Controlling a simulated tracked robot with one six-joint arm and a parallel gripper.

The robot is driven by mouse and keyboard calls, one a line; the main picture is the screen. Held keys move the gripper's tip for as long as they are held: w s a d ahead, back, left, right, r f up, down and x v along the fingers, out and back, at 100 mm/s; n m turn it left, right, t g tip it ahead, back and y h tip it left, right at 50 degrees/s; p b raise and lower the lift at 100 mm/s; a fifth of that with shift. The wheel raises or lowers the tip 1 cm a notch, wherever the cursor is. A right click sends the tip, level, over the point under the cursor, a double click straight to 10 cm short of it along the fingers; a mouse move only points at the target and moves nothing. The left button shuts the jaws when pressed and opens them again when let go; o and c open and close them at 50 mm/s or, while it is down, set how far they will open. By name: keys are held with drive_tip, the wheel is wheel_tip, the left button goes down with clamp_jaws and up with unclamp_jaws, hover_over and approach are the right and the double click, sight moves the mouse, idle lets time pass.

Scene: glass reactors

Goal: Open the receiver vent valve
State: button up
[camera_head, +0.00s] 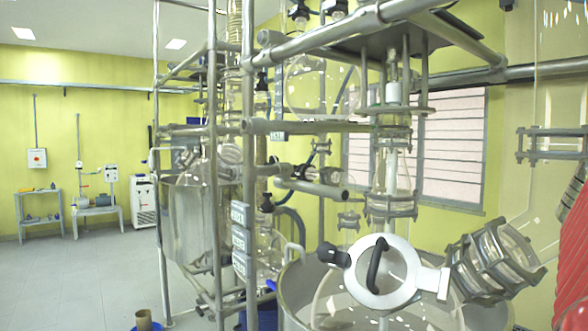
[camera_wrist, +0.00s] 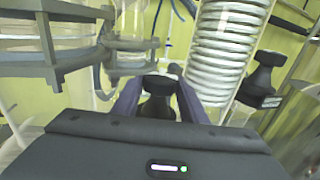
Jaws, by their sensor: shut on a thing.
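In the wrist view, my gripper (camera_wrist: 159,92) reaches forward with its two dark purple fingers on either side of a black valve knob (camera_wrist: 158,84). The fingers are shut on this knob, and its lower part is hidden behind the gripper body. No label shows on it, so I cannot read which valve it is. A second black valve knob (camera_wrist: 264,76) stands apart to the right. In the head view I cannot make out my gripper among the pipes and glass. A black knob (camera_head: 267,203) shows there beside the labelled frame post.
A coiled glass condenser (camera_wrist: 225,50) rises just behind the held knob. A metal flange clamp (camera_wrist: 60,62) is close on the left. In the head view, steel frame posts (camera_head: 248,150) and a round metal lid with a black handle (camera_head: 383,272) crowd the middle.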

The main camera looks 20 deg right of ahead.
drive_tip(key=o, duration=1.1)
drive_tip(key=shift+w, duration=0.1)
drive_tip(key=shift+c, duration=0.2)
drive_tip(key=shift+m+g+y, duration=0.4)
drive_tip(key=shift+m+g, duration=1.1)
drive_tip(key=shift+g, duration=0.8)
drive_tip(key=shift+m+g+y, duration=0.7)
drive_tip(key=shift+m+g, duration=0.4)
drive_tip(key=shift+g, duration=0.5)
drive_tip(key=shift+w+a, duration=0.2)
drive_tip(key=shift+a, duration=0.1)
drive_tip(key=v, duration=1.3)
drive_tip(key=w+a+f+m+t+y, duration=0.1)
drive_tip(key=w+a+f+t, duration=0.3)
drive_tip(key=f, duration=0.4)
drive_tip(key=w+a+f+m+t+y, duration=0.1)
drive_tip(key=w+a+f+t, duration=0.3)
drive_tip(key=f, duration=0.5)
drive_tip(key=shift+w+a+y, duration=0.35)
drive_tip(key=shift+a+y, duration=0.15)
drive_tip(key=shift+y, duration=0.2)
drive_tip(key=shift+m, duration=0.3)
